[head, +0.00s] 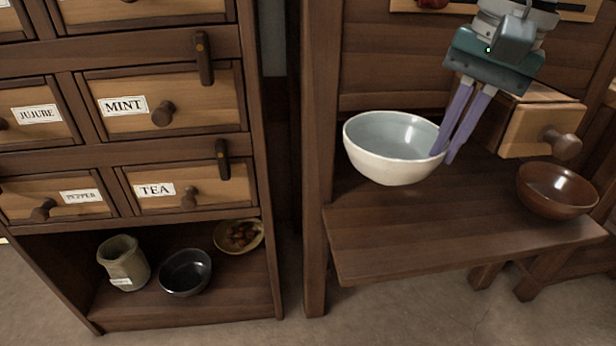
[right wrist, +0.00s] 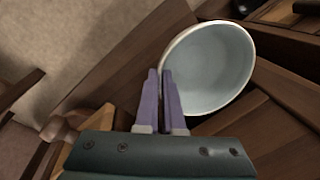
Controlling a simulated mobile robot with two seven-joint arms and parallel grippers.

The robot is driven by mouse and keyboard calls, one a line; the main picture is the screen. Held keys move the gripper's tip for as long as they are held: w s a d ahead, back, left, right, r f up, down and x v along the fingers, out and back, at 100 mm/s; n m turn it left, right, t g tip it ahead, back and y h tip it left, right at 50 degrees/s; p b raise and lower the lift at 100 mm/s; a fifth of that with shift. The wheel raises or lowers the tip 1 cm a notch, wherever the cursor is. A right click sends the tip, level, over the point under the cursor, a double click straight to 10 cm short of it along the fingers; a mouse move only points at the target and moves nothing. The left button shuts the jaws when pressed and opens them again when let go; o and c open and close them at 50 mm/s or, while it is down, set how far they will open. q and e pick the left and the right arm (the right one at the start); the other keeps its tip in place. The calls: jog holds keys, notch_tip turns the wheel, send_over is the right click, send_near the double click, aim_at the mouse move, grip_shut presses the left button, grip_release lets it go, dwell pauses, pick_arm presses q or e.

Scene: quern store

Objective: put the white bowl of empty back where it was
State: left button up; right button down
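The white bowl (head: 385,168), pale grey-blue inside and empty, is upright at the left of the wooden ledge (head: 440,245). It also shows in the right wrist view (right wrist: 210,70). Whether it rests on the ledge or hangs just above it I cannot tell. My right gripper (head: 443,157) comes down from above at the bowl's right rim. One purple finger is inside the bowl and the other outside, close together, with the rim between them. In the right wrist view the fingertips (right wrist: 159,72) meet the rim. My left gripper is not in view.
A brown bowl (head: 556,190) stands at the ledge's right, by a protruding drawer (head: 540,125). At left, a labelled drawer cabinet (head: 262,140) has a low shelf with a jar (head: 123,262), a dark bowl (head: 186,272) and a dish of reddish items (head: 222,243). The ledge's front is clear.

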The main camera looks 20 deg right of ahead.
jog(key=f+b, duration=0.2)
jog(key=f, duration=0.2)
jog(key=f+b, duration=0.2)
jog(key=f, duration=0.2)
jog(key=f+b, duration=0.2)
jog(key=f, duration=0.1)
jog(key=shift+d+f, duration=0.3)
jog(key=shift+f, duration=0.1)
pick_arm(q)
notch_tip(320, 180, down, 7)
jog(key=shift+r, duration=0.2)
pick_arm(e)
jog(key=shift+s+r, duration=0.1)
jog(key=c, duration=1)
grip_release()
jog(key=shift+f, duration=0.2)
jog(key=shift+c, duration=0.2)
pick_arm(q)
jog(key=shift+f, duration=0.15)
pick_arm(e)
jog(key=shift+r, duration=0.1)
